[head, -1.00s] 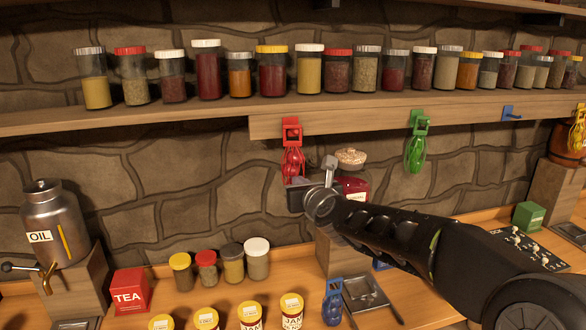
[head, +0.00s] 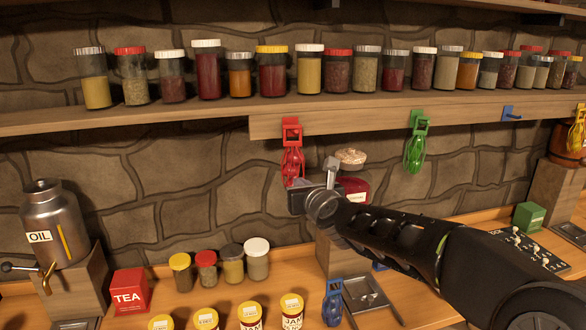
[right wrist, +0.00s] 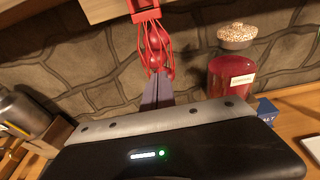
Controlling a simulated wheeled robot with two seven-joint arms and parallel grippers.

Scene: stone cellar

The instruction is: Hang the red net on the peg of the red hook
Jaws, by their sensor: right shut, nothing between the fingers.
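The red net (head: 292,166) hangs below the red hook (head: 291,127) on the board under the shelf. The wrist view also shows the red net (right wrist: 156,48) hanging straight down from the red hook (right wrist: 144,10); its top overlaps the hook, and the peg itself is hard to make out. My right gripper (right wrist: 157,88) is shut and empty, its fingertips just below or in front of the net's lower end. In the head view, the right gripper (head: 297,184) partly covers the net's bottom. My left gripper is not in view.
A green net (head: 415,155) and a yellow net (head: 577,135) hang to the right, with an empty blue hook (head: 511,113) between them. A blue net (head: 332,302) stands on the counter. A red jar (head: 355,188) is close behind my gripper. Several spice jars line the shelf.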

